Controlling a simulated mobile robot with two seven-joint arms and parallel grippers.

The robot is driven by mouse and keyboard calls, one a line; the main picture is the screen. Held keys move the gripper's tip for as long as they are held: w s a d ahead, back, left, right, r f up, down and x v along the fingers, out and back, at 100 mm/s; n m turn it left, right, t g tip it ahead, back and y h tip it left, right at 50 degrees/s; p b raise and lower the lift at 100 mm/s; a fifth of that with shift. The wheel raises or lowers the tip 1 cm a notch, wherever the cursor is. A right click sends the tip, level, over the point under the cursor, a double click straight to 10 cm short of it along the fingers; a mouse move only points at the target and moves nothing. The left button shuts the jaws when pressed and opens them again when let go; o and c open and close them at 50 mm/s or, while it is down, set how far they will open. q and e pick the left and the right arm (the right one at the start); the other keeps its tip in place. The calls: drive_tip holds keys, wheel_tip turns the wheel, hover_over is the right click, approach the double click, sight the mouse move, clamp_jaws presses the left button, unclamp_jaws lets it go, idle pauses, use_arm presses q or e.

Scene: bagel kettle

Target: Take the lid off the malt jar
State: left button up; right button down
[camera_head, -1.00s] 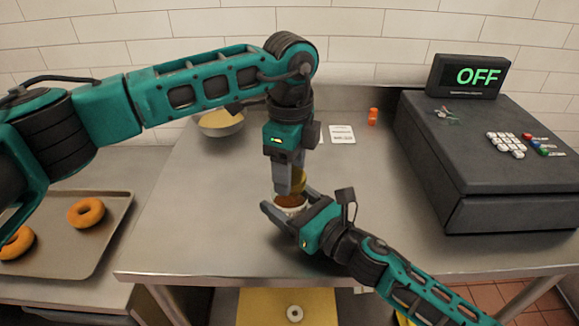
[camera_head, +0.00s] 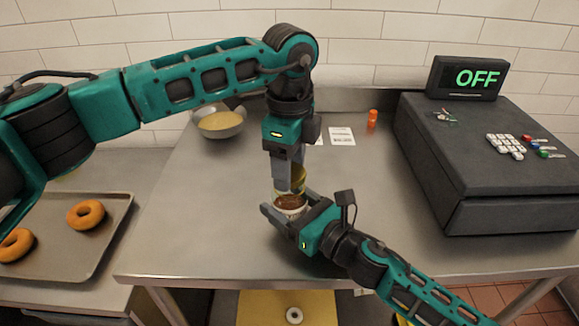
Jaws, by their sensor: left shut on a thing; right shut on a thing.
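The malt jar (camera_head: 291,211) is a small white-walled jar with its mouth open and brown contents showing. It stands upright at the front middle of the steel table. My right gripper (camera_head: 288,204) is shut around the jar from the lower right. A yellow lid (camera_head: 299,178) is just above the jar's mouth, apparently tilted. My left gripper (camera_head: 290,187) points down over the jar and is shut on the lid. Its fingers hide part of the lid, and I cannot tell whether the lid's lower edge still touches the jar.
A dark cash register (camera_head: 480,155) showing OFF fills the right. A tray (camera_head: 110,235) with bagels is at left. The table (camera_head: 200,235) is clear left of the jar.

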use_arm(q)
drive_tip(key=shift+r, duration=0.45)
drive_tip(key=shift+r, duration=2)
use_arm(e)
unclamp_jaws()
